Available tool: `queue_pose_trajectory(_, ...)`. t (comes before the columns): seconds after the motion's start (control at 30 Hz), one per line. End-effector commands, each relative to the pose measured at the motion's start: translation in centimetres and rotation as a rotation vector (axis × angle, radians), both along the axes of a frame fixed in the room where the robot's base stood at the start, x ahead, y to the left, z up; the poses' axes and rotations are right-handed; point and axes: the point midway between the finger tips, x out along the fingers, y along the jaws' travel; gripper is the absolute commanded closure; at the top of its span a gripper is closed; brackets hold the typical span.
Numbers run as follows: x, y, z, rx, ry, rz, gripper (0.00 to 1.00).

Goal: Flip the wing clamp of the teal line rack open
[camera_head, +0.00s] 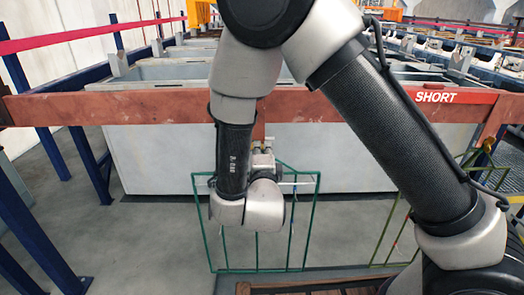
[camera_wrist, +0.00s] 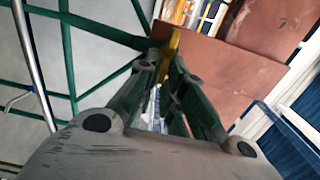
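The teal line rack (camera_head: 206,238), a thin green wire frame, hangs in front of the red-brown beam in the head view. Its teal bars (camera_wrist: 66,50) cross the left of the wrist view. My gripper (camera_wrist: 163,66) is at the rack's top by the beam; in the head view, my arm mostly hides it. Its fingers are close together with a narrow gap. A yellow piece (camera_wrist: 175,40), perhaps the wing clamp, lies between and just beyond the fingertips. I cannot tell whether both fingers touch it. The clamp's position cannot be made out.
The red-brown beam (camera_head: 60,106) runs across in front of a grey tank (camera_head: 335,160). It carries a "SHORT" label. A second rack (camera_head: 385,240), yellow-green, hangs to the right. Blue posts (camera_head: 40,235) stand left. Grey floor (camera_head: 130,235) is open at the left front.

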Motion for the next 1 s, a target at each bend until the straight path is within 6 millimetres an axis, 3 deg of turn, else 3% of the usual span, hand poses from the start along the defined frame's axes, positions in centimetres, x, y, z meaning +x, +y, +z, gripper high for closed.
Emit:
queue_pose_trajectory(0.07, 0.0, 0.0, 0.0, -0.001, 0.0, 0.0, 0.72)
queue_pose_trajectory(0.47, -0.7, 0.1, 0.1, -0.001, -0.002, 0.002, 0.72)
queue_pose_trajectory(1.0, -10.9, 0.5, 0.0, 0.0, -0.001, 0.004, 0.72)
